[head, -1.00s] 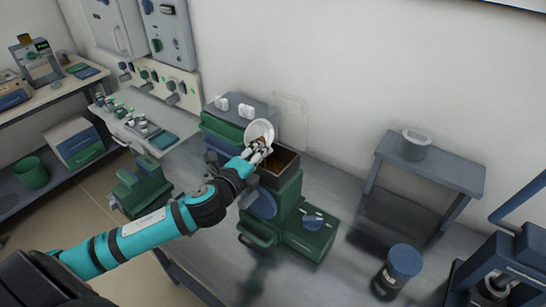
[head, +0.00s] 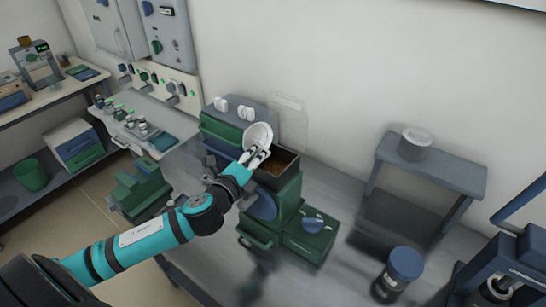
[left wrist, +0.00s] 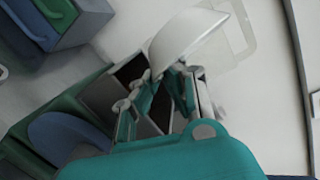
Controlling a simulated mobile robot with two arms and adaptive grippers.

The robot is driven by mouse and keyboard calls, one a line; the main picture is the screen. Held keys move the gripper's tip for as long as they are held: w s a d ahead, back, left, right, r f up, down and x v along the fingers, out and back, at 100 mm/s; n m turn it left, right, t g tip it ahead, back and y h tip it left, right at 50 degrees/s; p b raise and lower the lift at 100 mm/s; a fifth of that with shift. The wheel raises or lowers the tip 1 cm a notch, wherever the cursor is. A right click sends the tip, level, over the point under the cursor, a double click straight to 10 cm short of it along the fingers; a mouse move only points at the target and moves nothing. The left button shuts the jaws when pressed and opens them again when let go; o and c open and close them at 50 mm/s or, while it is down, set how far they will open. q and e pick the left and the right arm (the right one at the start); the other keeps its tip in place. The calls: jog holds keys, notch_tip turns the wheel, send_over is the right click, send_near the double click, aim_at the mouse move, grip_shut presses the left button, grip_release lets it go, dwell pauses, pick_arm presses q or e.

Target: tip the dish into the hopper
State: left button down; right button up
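The white dish (head: 258,136) is tipped on its side at the upper left rim of the hopper (head: 290,156). In the head view, brown material (head: 272,168) lies inside the hopper, and the dish's inside looks white and empty. My left gripper (head: 256,154) is shut on the dish's rim. In the left wrist view the dish (left wrist: 188,38) shows from its outer side above the fingers (left wrist: 160,82), with the hopper's dark opening (left wrist: 130,72) behind them. My right gripper is not in view.
The hopper tops a green machine (head: 284,205) on a grey bench (head: 200,255). A small stand (head: 440,172) with a grey pot (head: 413,146) and a blue-lidded jar (head: 404,264) are to the right. A blue press-like frame (head: 520,260) stands at the right edge.

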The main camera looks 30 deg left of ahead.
pick_arm(q)
jog(key=shift+s+a+r, duration=0.1)
jog(key=shift+s+a, duration=0.05)
jog(key=shift+s, duration=0.2)
jog(key=shift+w, duration=0.1)
jog(key=shift+w+d+m+b, duration=0.3)
jog(key=shift+w+m+b, duration=0.1)
jog(key=shift+w, duration=0.25)
jog(key=shift+w+d+r+t+p, duration=0.1)
jog(key=shift+w+d+t+p, duration=0.1)
jog(key=shift+w, duration=0.25)
jog(key=shift+w+d+t+p, duration=0.1)
jog(key=shift+w+d+p, duration=0.05)
jog(key=shift+w, duration=0.25)
jog(key=shift+w+d, duration=0.15)
jog(key=shift+w, duration=0.1)
jog(key=shift+f, duration=0.25)
